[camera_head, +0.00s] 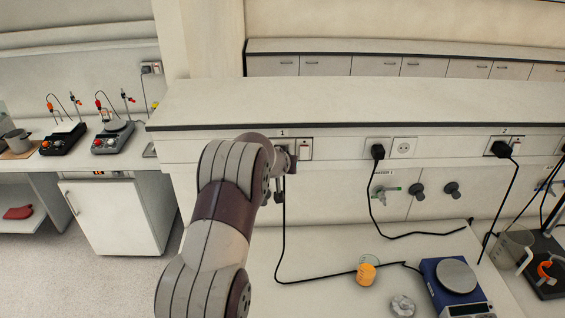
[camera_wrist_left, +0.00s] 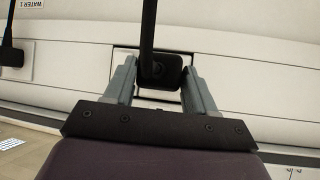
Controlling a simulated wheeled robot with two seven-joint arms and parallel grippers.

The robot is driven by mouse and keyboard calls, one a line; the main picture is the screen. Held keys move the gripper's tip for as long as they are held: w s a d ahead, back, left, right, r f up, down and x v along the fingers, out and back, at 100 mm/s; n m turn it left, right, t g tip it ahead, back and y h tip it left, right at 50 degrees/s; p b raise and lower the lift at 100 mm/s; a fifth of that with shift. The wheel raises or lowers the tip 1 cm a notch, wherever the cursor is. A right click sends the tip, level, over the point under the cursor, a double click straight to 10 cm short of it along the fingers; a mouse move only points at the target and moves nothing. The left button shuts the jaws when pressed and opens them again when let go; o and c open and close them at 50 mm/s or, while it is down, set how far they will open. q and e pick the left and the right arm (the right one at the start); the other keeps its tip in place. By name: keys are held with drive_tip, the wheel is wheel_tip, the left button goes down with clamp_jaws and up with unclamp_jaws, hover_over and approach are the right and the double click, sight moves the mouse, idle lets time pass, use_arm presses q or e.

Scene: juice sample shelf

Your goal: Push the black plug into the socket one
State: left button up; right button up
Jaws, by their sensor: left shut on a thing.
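My left gripper (camera_head: 288,162) is at the wall panel, right at the socket marked 1 (camera_head: 276,143), with my arm covering much of it. In the left wrist view my left gripper (camera_wrist_left: 160,80) is shut on the black plug (camera_wrist_left: 161,72), one grey finger on each side. The plug's face is toward the white socket plate (camera_wrist_left: 125,57), and its black cord (camera_wrist_left: 149,25) runs across the view. I cannot tell how deep the plug sits. In the head view the cord (camera_head: 283,225) hangs below the gripper. My right gripper is not in view.
A white switch (camera_head: 305,148) sits right of socket 1. Other black plugs are in sockets further right (camera_head: 377,151), (camera_head: 501,148). Bench room left of the jar is clear except for the cord.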

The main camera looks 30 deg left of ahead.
use_arm(q)
drive_tip(key=shift+w+a+p, duration=0.4)
drive_tip(key=shift+w, duration=0.25)
idle(0.6)
drive_tip(key=shift+w+a+n+y, duration=0.15)
drive_tip(key=shift+w+a, duration=0.15)
drive_tip(key=shift+w, duration=0.2)
drive_tip(key=shift+w+a+n+y, duration=0.15)
drive_tip(key=shift+w+a, duration=0.1)
drive_tip(key=shift+w, duration=0.2)
drive_tip(key=shift+c, duration=0.2)
idle(0.5)
drive_tip(key=o, duration=1.5)
drive_tip(key=shift+c, duration=0.2)
